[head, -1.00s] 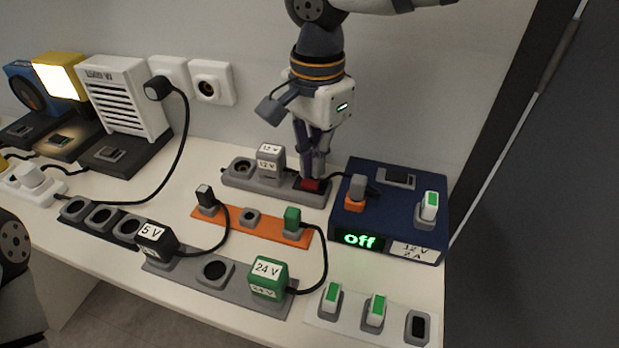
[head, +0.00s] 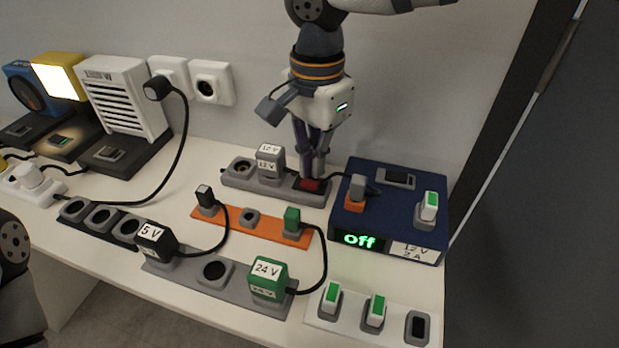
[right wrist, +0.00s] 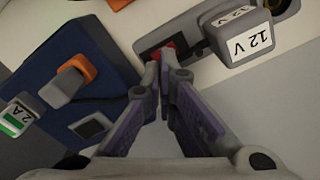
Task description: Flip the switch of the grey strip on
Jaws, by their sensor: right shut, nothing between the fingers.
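The grey strip (head: 228,180) lies at the back of the table, against the wall side. It carries a round socket, a grey 12 V plug (head: 270,160) and a red switch (head: 311,187) at its right end. My right gripper (head: 313,174) points down over the switch, shut and empty. In the right wrist view the fingertips (right wrist: 157,66) meet right beside the red switch (right wrist: 167,51), partly hiding it. Whether they touch it I cannot tell. The red switch looks dark. My left gripper is out of view.
A blue power box (head: 385,214) showing "off" stands close to the right of the strip. An orange strip (head: 262,228) lies in front, and a second grey strip (head: 190,281) with 5 V and 24 V plugs lies nearer. Cables loop between them.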

